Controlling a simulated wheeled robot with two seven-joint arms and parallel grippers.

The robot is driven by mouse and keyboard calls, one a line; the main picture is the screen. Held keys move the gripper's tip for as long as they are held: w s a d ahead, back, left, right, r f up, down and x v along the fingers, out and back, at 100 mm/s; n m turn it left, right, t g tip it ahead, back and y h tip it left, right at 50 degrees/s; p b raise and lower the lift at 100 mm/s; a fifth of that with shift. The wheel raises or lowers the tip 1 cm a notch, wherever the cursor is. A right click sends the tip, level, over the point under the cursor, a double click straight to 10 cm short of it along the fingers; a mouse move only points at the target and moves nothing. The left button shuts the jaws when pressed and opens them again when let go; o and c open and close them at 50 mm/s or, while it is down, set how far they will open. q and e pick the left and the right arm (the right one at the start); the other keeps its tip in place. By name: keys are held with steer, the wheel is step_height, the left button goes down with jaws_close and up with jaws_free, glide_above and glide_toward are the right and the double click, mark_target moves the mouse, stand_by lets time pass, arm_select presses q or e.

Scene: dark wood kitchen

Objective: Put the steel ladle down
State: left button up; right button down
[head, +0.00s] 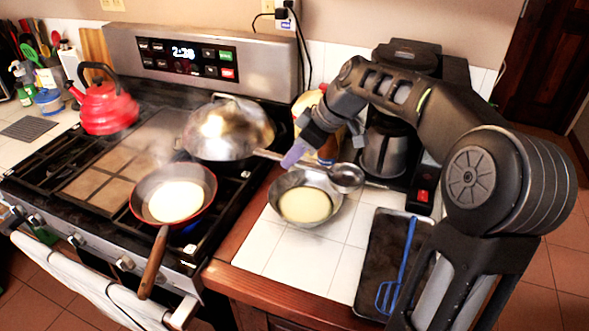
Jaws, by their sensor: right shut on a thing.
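The steel ladle (347,177) has its round cup at the back right rim of a steel bowl (335,211) of pale batter, on the white tiled counter. Its handle runs left from the cup to my right gripper (292,158). The gripper has light purple fingertips pointing down and is shut on the ladle's handle. I cannot tell whether the cup touches the bowl's rim or hangs above it. My left gripper is not in view.
A dark tray (371,262) with a blue slotted turner (404,265) lies to the right. A coffee maker (384,150) stands behind. On the stove are a wok (228,130), a red pan (152,183) with batter and a red kettle (105,108). Tiles in front of the bowl are clear.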

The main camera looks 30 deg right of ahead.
mark_target(299, 162)
steer(key=shift+f, duration=1.95)
steer(key=shift+f+b, duration=0.6)
steer(key=shift+b, duration=0.1)
steer(key=c, duration=1.3)
jaws_free()
steer(key=shift+r, duration=0.1)
